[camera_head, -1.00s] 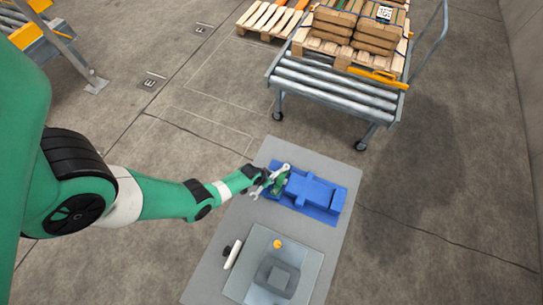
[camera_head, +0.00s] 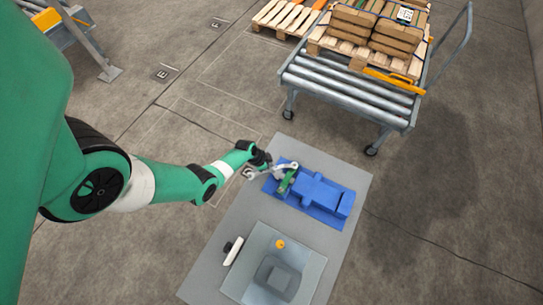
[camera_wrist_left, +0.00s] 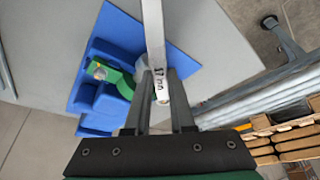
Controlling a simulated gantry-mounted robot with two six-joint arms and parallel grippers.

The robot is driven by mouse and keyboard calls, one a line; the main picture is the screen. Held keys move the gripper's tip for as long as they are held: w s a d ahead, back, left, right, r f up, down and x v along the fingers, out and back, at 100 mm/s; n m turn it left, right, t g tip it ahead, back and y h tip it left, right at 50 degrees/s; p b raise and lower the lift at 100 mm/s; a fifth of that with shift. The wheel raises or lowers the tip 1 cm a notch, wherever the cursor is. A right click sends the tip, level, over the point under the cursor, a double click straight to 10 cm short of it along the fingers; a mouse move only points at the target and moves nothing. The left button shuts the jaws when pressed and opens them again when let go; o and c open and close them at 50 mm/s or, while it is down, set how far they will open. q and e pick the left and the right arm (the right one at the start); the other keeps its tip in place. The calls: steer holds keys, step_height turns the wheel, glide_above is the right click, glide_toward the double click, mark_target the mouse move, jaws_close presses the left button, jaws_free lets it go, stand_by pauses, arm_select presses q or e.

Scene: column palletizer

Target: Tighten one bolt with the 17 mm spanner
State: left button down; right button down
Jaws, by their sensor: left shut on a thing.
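My left gripper (camera_head: 266,163) is shut on the spanner (camera_head: 286,167), above the left end of the blue fixture. In the left wrist view, the spanner's flat grey shank (camera_wrist_left: 153,35) runs up the picture from between the fingers (camera_wrist_left: 160,85), with a label that seems to read 17 mm. The blue fixture (camera_head: 318,190) holds a green part (camera_head: 287,183), which also shows in the left wrist view (camera_wrist_left: 120,82) with a round metallic spot on it. I cannot tell whether the spanner touches a bolt. My right gripper is not in view.
The fixture lies on a grey table (camera_head: 225,215). A pale tray (camera_head: 245,260) with a grey block (camera_head: 277,277) and an orange knob (camera_head: 280,244) is nearer, beside a white cylinder (camera_head: 233,251). A roller cart (camera_head: 345,92) with a loaded pallet stands beyond the table.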

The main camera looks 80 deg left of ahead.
arm_select(q)
steer(key=shift+a, duration=0.15)
steer(key=shift+r, duration=0.15)
steer(key=shift+r+p, duration=1.6)
steer(key=shift+r, duration=0.05)
step_height(320, 180, up, 5)
steer(key=p, duration=0.4)
steer(key=shift+p, duration=0.3)
